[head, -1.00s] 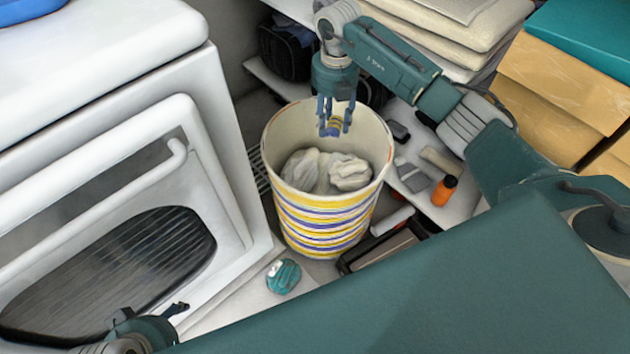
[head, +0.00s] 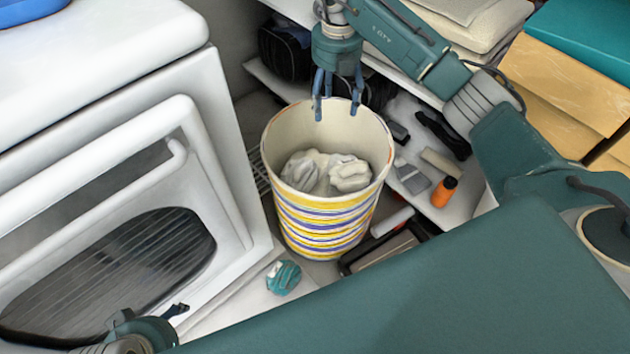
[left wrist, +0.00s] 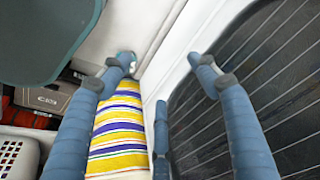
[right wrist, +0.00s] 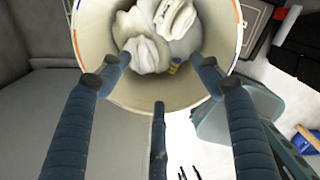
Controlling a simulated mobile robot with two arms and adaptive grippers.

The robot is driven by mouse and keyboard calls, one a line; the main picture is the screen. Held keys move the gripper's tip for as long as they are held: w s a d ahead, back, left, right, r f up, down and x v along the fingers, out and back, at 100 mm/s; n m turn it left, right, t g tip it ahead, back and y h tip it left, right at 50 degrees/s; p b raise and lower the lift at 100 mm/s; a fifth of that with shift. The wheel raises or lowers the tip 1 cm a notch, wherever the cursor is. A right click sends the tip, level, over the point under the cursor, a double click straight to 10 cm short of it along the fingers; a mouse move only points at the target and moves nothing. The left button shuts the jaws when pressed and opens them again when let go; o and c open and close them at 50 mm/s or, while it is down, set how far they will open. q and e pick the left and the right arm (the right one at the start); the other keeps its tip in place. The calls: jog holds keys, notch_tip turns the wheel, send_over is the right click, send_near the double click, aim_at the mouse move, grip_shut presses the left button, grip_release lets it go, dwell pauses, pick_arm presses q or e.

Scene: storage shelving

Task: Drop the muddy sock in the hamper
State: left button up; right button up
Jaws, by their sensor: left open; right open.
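The hamper (head: 322,222) is a round bin with yellow, white and blue stripes, holding crumpled white laundry (head: 326,172). My right gripper (head: 337,108) is open and empty above the hamper's far rim.
A white appliance (head: 105,190) with a dark window stands left of the hamper. A low shelf to the right holds an orange bottle (head: 444,192) and small items. A teal-and-white object (head: 283,277) lies in front. Cardboard boxes (head: 565,80) are at the far right.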

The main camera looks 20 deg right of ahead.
notch_tip(320, 180, up, 5)
jog(key=shift+r, duration=0.1)
dwell(0.6)
